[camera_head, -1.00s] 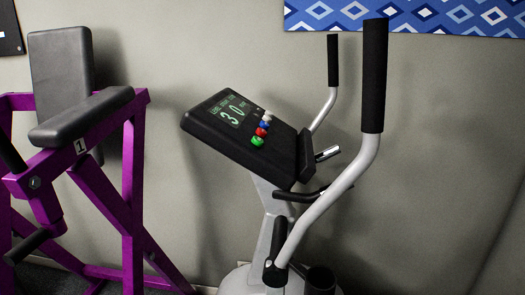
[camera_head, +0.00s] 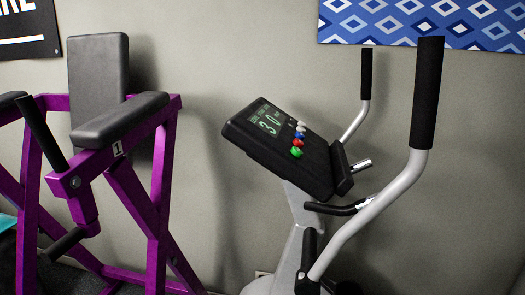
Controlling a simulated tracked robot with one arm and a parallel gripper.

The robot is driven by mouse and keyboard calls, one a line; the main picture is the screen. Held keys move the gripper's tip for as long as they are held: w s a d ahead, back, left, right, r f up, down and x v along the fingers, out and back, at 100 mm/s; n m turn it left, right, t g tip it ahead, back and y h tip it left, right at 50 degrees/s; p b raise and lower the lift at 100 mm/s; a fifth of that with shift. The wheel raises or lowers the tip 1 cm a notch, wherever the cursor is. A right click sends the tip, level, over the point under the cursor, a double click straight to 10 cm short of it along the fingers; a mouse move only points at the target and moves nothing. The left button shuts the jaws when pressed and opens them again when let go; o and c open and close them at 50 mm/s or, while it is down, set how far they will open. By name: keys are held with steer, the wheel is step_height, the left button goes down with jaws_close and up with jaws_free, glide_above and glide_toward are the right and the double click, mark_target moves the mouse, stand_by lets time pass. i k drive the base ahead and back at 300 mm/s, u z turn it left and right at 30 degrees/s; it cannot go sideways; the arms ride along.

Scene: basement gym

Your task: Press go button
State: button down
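An elliptical machine (camera_head: 315,235) stands right of the middle, with a tilted black console (camera_head: 262,142). The console has a lit green display (camera_head: 267,121) and a column of small buttons: a green button (camera_head: 296,152) lowest, then a red button (camera_head: 297,143), a blue button (camera_head: 299,135) and pale ones above. I cannot read which one is marked go. My gripper is not in view.
The machine's tall handle (camera_head: 426,92) and a second handle (camera_head: 366,73) rise on the right of the console. A purple weight machine (camera_head: 160,185) with black pads stands at the left. Grey wall (camera_head: 215,60) lies behind. A gap of bare wall separates the two machines.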

mark_target(294, 151)
steer(key=u, duration=0.15)
steer(key=i, duration=1)
steer(key=z, duration=0.05)
